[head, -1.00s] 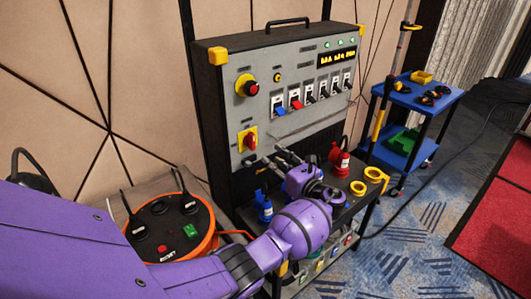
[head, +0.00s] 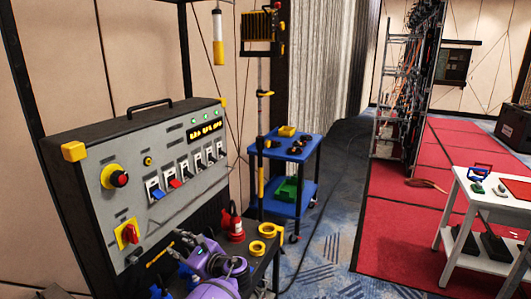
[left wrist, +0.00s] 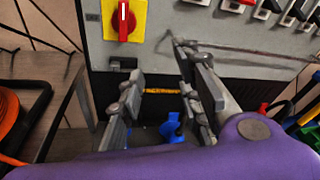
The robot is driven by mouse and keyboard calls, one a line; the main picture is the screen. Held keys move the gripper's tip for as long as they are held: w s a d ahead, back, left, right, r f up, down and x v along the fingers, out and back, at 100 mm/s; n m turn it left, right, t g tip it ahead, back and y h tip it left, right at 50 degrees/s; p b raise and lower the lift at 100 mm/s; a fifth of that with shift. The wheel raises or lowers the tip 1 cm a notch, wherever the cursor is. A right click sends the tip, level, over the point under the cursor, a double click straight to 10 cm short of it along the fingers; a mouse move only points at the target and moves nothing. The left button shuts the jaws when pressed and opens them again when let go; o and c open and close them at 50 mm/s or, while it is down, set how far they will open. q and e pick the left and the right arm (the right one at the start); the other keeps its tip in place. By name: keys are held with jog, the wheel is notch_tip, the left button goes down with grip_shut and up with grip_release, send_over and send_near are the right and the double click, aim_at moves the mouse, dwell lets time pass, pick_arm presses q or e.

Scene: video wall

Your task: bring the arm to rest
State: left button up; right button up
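My left gripper (head: 182,245) is in front of the lower part of the grey control panel (head: 140,190), to the right of the red rotary switch (head: 127,235) on its yellow plate. In the left wrist view its two fingers (left wrist: 160,95) stand apart with nothing seen between them; the rotary switch (left wrist: 123,18) is above them. A blue plug (left wrist: 171,128) shows beyond and below the fingers. My purple left arm is mostly cut off by the bottom edge of the head view. My right gripper is in neither view.
A red plug (head: 232,225) and yellow tape rolls (head: 257,247) stand on the panel's shelf, right of my gripper. A blue trolley (head: 288,150) stands behind. A white table (head: 460,215) is at right. Carpet between is free.

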pick_arm(q)
jog(key=s+d+f+n+t+h, duration=0.2)
jog(key=s+d+f+n+h, duration=0.3)
jog(key=d+f+n+h, duration=0.5)
jog(key=s+f+n+h, duration=0.1)
jog(key=s+f+n, duration=0.2)
jog(key=s, duration=1)
jog(key=s+f+n+g+h, duration=0.1)
jog(key=s+f+n, duration=0.2)
jog(key=s+f, duration=0.4)
jog(key=s+f+n+g+h, duration=0.1)
jog(key=s+f, duration=0.4)
jog(key=s, duration=1.6)
jog(key=n+h, duration=0.1)
jog(key=n, duration=0.1)
jog(key=shift+n, duration=0.4)
jog(key=shift+s+a, duration=0.1)
